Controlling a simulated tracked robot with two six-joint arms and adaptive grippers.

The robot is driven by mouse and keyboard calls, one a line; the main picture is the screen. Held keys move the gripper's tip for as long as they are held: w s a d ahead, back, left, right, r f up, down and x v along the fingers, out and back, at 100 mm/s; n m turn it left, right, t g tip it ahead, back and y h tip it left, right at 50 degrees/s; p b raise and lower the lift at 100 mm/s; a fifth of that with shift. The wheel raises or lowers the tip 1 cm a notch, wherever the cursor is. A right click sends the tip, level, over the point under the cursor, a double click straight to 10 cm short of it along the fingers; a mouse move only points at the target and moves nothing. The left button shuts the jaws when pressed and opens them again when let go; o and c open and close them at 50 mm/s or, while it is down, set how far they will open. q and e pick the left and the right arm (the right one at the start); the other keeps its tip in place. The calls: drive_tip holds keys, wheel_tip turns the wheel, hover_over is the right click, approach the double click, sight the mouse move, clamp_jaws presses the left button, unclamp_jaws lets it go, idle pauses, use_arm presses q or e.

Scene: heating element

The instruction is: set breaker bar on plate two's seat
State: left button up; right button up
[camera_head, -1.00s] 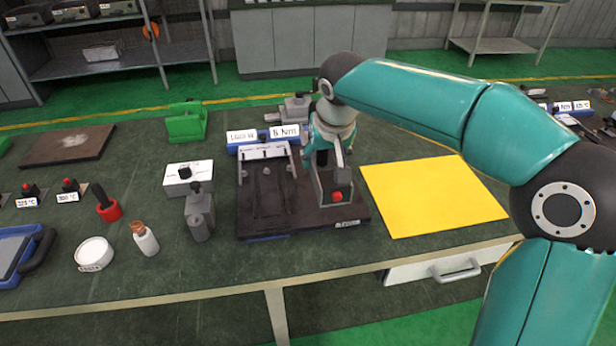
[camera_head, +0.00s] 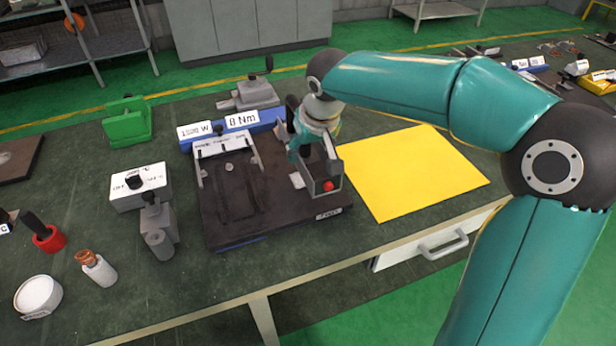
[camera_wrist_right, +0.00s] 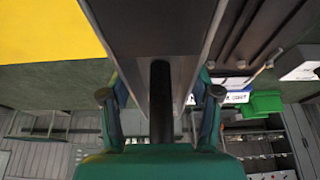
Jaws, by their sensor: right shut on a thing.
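A dark plate (camera_head: 222,205) with a frame-like fixture on its left half lies mid-bench. A small front label (camera_head: 328,214) is too small to read for sure. My right gripper (camera_head: 312,148) points down over the plate's right part. In the right wrist view my right gripper (camera_wrist_right: 160,97) is shut on a dark upright handle (camera_wrist_right: 160,75), which runs to a long grey body. In the head view a grey box-like body (camera_head: 322,178) with a red button sits below the gripper. I cannot tell which piece is the breaker bar, or whether it touches the plate. My left gripper is out of view.
A yellow mat (camera_head: 415,170) lies to the right. A white box (camera_head: 140,185) and grey clamp-like tool (camera_head: 158,228) stand left. A green holder (camera_head: 126,122) is at back left.

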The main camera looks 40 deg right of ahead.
wheel_tip(320, 180, down, 8)
drive_tip(key=shift+r, duration=0.2)
idle(0.3)
drive_tip(key=o, duration=1.6)
drive_tip(key=v, duration=1.2)
drive_tip(key=shift+s, duration=0.15)
